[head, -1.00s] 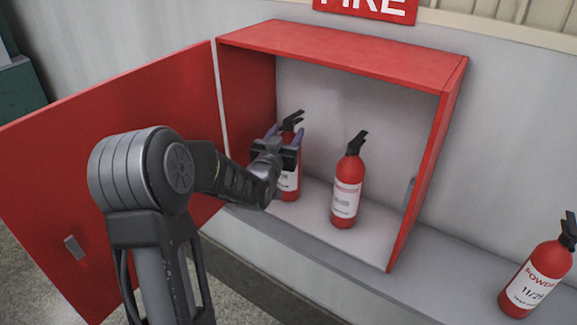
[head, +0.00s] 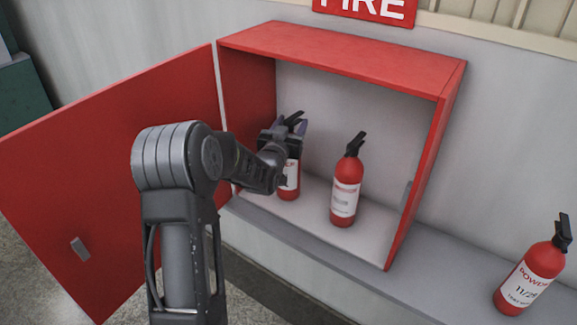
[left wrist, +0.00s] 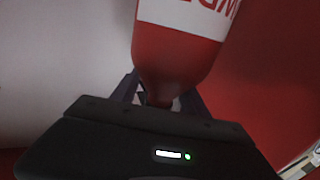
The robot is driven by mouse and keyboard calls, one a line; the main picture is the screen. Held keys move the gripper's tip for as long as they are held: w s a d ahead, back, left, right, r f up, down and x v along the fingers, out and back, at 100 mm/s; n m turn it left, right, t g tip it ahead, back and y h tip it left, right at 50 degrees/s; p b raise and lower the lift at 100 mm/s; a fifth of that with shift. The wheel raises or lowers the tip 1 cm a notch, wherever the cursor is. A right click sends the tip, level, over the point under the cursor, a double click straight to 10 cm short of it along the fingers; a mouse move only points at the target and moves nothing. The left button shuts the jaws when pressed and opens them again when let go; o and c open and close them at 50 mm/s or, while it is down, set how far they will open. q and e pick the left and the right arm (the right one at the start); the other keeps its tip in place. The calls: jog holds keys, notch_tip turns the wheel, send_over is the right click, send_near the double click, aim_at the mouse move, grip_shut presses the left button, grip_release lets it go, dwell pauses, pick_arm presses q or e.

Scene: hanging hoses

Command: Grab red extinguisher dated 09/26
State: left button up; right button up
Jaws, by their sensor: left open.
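Two red extinguishers stand upright in the open red cabinet (head: 350,55). The left extinguisher (head: 289,188) is partly hidden by my left gripper (head: 285,132), whose open fingers are at its neck, just below the black handle. In the left wrist view the same extinguisher (left wrist: 173,58) appears upside down, with its neck between the fingers and part of a white label showing. The other cabinet extinguisher (head: 346,187) stands to its right; its label is too small to read. A third extinguisher (head: 531,280) outside reads "POWDER" and a date starting "11/2". My right gripper is not in view.
The red cabinet door (head: 110,175) stands open to the left. The cabinet's right wall (head: 430,170) separates the third extinguisher from the inside ones. A grey ledge (head: 420,285) runs below the cabinet. A red FIRE sign (head: 365,8) hangs above.

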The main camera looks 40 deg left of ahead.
pick_arm(q)
grip_shut()
dwell(0.5)
dwell(0.8)
jog(key=shift+w+r, duration=0.1)
jog(key=shift+r, duration=0.1)
